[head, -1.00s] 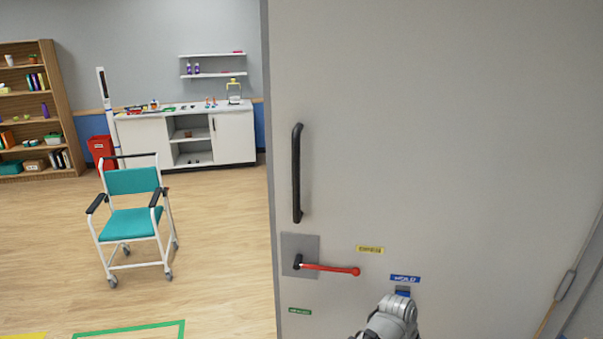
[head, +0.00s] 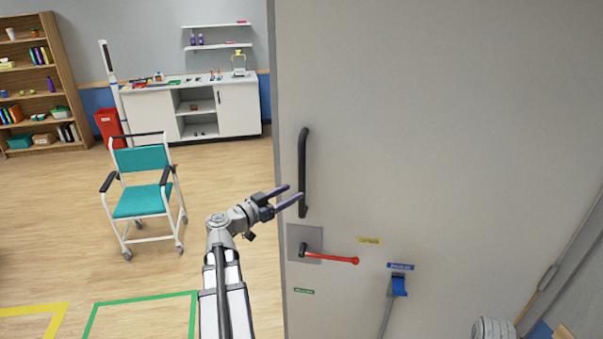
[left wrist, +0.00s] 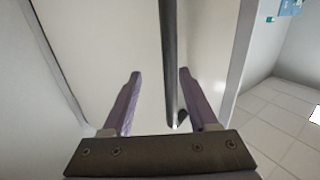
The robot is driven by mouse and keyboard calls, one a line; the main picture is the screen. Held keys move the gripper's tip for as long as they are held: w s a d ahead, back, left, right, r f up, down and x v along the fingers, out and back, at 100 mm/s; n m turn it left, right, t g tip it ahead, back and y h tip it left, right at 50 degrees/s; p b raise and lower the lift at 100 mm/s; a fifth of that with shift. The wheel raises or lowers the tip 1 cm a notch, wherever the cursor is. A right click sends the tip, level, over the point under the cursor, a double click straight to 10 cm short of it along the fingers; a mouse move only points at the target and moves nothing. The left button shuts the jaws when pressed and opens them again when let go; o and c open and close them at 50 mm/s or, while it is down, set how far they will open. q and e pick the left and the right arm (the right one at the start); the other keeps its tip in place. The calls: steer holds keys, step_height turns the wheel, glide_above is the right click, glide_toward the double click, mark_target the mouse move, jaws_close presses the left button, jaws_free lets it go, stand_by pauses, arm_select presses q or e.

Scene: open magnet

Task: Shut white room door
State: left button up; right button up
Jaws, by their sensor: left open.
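The white room door (head: 450,130) fills the right of the head view. Its free edge is at the left, with the room visible past it. A black vertical pull handle (head: 303,170) is on the door. Below it is a red lever (head: 335,259) on a grey plate. My left gripper (head: 295,195) is open, with its purple fingers at the lower part of the pull handle. In the left wrist view the handle (left wrist: 168,50) appears between the fingers, nearer the right one; contact is unclear. My right gripper is not in view.
A blue piece (head: 399,287) with a rod hangs under a blue label (head: 400,266) on the door. A teal wheeled chair (head: 142,195) stands on the open floor at left. A white counter (head: 235,112), red bin (head: 109,127) and bookshelf (head: 62,80) are farther back.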

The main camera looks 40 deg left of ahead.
mark_target(299, 182)
arm_select(q)
steer(key=shift+t+y, duration=0.3)
steer(key=shift+w+a+r, duration=0.15)
steer(key=shift+w, duration=1)
steer(key=shift+w+a+r, duration=0.1)
steer(key=shift+w+r, duration=0.05)
steer(key=shift+w, duration=1.05)
steer(key=shift+w+a+r, duration=0.15)
steer(key=shift+w, duration=1)
jaws_close()
